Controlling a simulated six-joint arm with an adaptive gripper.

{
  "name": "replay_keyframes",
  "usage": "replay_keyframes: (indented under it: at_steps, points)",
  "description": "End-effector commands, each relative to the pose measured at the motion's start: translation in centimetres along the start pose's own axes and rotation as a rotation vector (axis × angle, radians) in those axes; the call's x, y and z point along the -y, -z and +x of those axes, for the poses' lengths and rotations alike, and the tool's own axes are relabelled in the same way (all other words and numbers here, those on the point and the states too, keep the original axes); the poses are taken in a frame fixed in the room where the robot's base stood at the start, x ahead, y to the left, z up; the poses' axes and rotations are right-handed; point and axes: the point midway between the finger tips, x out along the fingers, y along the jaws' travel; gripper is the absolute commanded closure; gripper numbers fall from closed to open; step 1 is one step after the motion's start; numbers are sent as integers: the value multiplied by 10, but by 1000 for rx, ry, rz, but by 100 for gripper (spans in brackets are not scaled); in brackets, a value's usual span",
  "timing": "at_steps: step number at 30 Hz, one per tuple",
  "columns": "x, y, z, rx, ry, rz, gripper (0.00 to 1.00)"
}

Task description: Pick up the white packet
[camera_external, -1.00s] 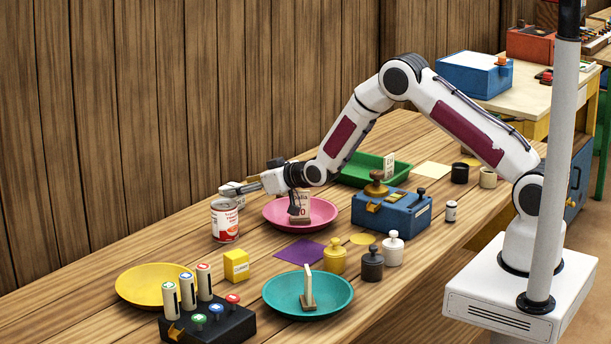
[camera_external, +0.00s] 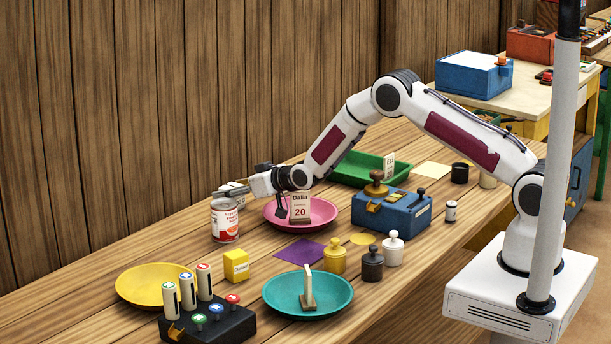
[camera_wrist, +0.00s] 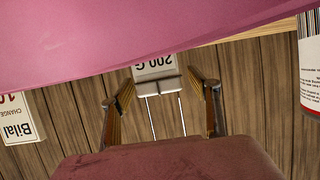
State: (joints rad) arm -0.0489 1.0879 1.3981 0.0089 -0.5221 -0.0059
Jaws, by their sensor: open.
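A white packet marked "200 G" (camera_wrist: 155,66) shows upside down in the wrist view, ahead of and between my fingers. A gap shows between it and each finger. My gripper (camera_wrist: 163,92) is open and empty. In the external view my gripper (camera_external: 226,190) is low, pointing left, just behind the top of a red and white can (camera_external: 225,221) and left of the pink dish. The packet is mostly hidden there by the gripper and can.
The pink dish (camera_external: 320,217) with a "Dalia 20" card (camera_external: 300,206) is close under my wrist. The can (camera_wrist: 312,75) is at the wrist view's right edge, and a "Bilal" card (camera_wrist: 20,125) at its left. A plank wall (camera_external: 120,120) stands behind.

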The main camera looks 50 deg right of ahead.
Motion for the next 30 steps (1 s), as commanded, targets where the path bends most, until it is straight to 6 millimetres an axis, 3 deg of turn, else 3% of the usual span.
replay_keyframes:
  at_steps: [8, 14, 30]
  points:
    - [0, 0, 0, 0, 0, 0, 39]
    - [0, 0, 0, 0, 0, 0, 85]
    - [0, 10, -4, -4, 0, 0, 85]
